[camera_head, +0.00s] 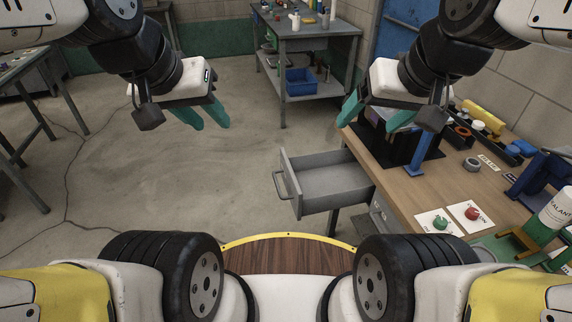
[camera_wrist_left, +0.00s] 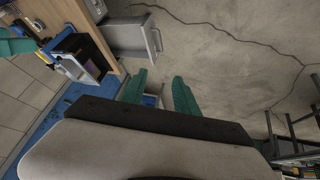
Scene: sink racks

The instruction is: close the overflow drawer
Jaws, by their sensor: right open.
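A grey metal drawer (camera_head: 330,208) stands pulled out from the left side of the wooden workbench, and its inside looks empty. Its bar handle (camera_head: 284,185) faces left. The drawer also shows in the left wrist view (camera_wrist_left: 128,36), ahead and to the left of the fingers. I cannot read a label on it. My left gripper (camera_head: 206,114) is open and empty, in the air to the left of and beyond the drawer. My right gripper (camera_head: 375,112) is open and empty, above the far end of the bench near the black box. Neither gripper touches the drawer.
The workbench (camera_head: 450,185) at right carries a black box (camera_head: 400,143) with a blue frame, a green and a red item on white cards, and a bottle (camera_head: 550,218). A grey table (camera_head: 305,30) stands behind. The floor left of the drawer is clear.

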